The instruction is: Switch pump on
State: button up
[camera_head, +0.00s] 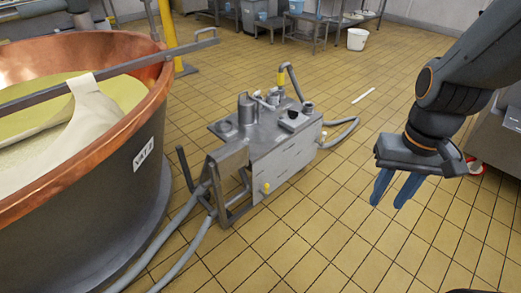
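The pump (285,140) is a grey metal box unit on a frame, standing on the tiled floor in the middle of the view. Its top carries a dark cylinder, fittings and a small dark switch-like part (293,115). Grey hoses (185,235) run from its front and right side. My gripper (388,203) hangs at the right, apart from the pump, with its blue fingers pointing down. A gap shows between the fingers and nothing is held. The state of the switch is too small to tell.
A large copper vat (85,210) with cloth over a bar fills the left. A yellow post (168,35) stands behind it. A white bucket (357,39) and metal tables (305,28) are at the back. Floor between pump and gripper is clear.

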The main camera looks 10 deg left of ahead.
aim_at(292, 115)
jog(key=u, duration=0.15)
jog(key=i, duration=1.9)
jog(key=z, duration=0.3)
